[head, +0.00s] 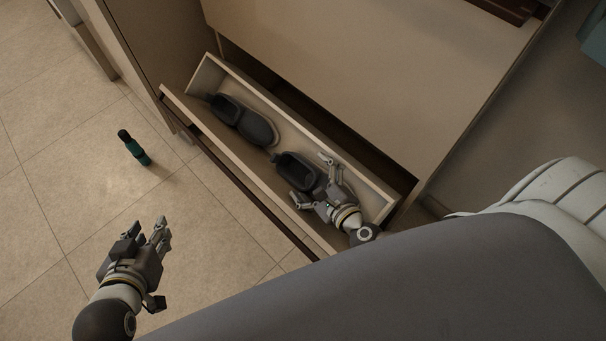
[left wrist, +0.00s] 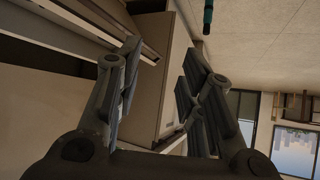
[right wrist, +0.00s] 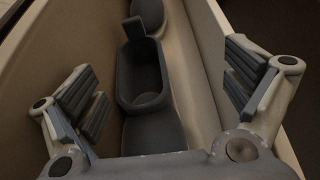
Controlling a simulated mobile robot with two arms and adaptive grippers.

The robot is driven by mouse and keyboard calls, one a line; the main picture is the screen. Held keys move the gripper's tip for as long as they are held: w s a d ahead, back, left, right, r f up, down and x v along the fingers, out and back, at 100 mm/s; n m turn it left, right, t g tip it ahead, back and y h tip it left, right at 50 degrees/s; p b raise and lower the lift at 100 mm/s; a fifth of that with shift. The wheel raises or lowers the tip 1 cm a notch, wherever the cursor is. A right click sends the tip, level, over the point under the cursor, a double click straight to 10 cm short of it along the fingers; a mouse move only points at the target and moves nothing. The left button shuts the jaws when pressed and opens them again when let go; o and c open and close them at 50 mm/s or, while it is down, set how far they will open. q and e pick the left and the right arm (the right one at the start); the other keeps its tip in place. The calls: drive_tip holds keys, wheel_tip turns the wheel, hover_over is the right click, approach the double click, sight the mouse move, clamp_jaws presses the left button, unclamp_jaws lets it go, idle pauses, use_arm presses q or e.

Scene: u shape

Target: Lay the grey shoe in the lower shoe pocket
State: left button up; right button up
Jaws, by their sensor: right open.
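The shoe pocket (head: 225,148) is a long, light wooden bin tilted out of the cabinet. Two dark grey shoes lie in it end to end. One shoe (head: 258,127) is toward the left end, and the other shoe (head: 290,170) is toward the right end. My right gripper (head: 312,180) is open over the right-hand shoe, one finger on each side. In the right wrist view this shoe (right wrist: 150,135) lies between the spread fingers, which look apart from it. My left gripper (head: 148,228) is open and empty above the floor, left of the pocket.
The cabinet's pale front panel (head: 370,70) rises behind the pocket. A dark green bottle (head: 136,150) stands on the tiled floor (head: 60,190) to the left. The pocket's end wall (head: 382,205) is close to my right gripper.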

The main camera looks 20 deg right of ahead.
use_arm(q)
drive_tip(key=s+a+f+g+p, duration=0.1)
drive_tip(key=s+f+g+p, duration=0.1)
drive_tip(key=s, duration=0.3)
drive_tip(key=s+a+f+g+y+p, duration=0.1)
drive_tip(key=s+a+f+g+p, duration=0.1)
drive_tip(key=s+g, duration=0.2)
drive_tip(key=shift+s+a+f+g+y+p, duration=0.15)
drive_tip(key=shift+s+a+g+y+p, duration=0.2)
drive_tip(key=shift+s, duration=0.5)
use_arm(e)
drive_tip(key=a+r, duration=0.1)
drive_tip(key=r, duration=0.1)
drive_tip(key=s+a+r, duration=0.1)
drive_tip(key=a+r, duration=0.1)
drive_tip(key=shift+s+a, duration=0.15)
drive_tip(key=shift+a, duration=0.05)
